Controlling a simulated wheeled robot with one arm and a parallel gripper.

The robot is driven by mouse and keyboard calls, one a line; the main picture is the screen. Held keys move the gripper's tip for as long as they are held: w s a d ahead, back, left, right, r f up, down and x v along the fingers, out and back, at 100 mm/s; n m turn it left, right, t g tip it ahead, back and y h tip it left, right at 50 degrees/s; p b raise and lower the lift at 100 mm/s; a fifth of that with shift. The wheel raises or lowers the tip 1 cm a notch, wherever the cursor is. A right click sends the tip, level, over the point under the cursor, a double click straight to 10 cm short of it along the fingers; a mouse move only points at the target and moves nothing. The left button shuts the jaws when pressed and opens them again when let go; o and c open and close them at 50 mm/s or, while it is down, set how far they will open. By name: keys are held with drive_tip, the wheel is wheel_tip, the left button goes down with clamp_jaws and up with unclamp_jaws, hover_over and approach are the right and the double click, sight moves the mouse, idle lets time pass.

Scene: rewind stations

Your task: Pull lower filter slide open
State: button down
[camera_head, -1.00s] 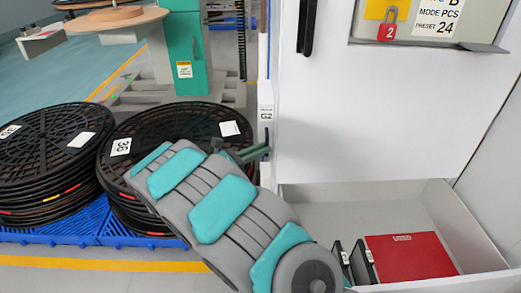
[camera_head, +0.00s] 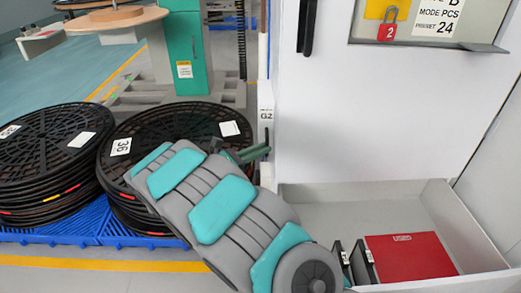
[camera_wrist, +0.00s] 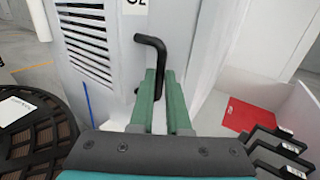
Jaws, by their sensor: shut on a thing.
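A white cabinet edge with the label G2 (camera_head: 266,114) stands in the middle of the head view. In the wrist view the same white unit (camera_wrist: 112,62) has a slatted vent. My gripper (camera_wrist: 163,82) has two green fingers close together, shut on this handle. In the head view my gripper (camera_head: 254,153) is at the cabinet edge below the label, partly hidden by my arm. No open gap of a slide can be made out.
Stacks of black reels (camera_head: 45,150) stand on blue pallets (camera_head: 70,231) at left. A green post (camera_head: 187,50) is behind.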

idle(0.4)
drive_tip(key=s+p, duration=0.6)
drive_tip(key=s, duration=1.6)
drive_tip(key=c, duration=1.2)
unclamp_jaws()
drive_tip(key=shift+o, duration=0.2)
drive_tip(key=v, duration=0.7)
drive_tip(key=shift+s+a, duration=0.15)
drive_tip(key=shift+a, duration=0.15)
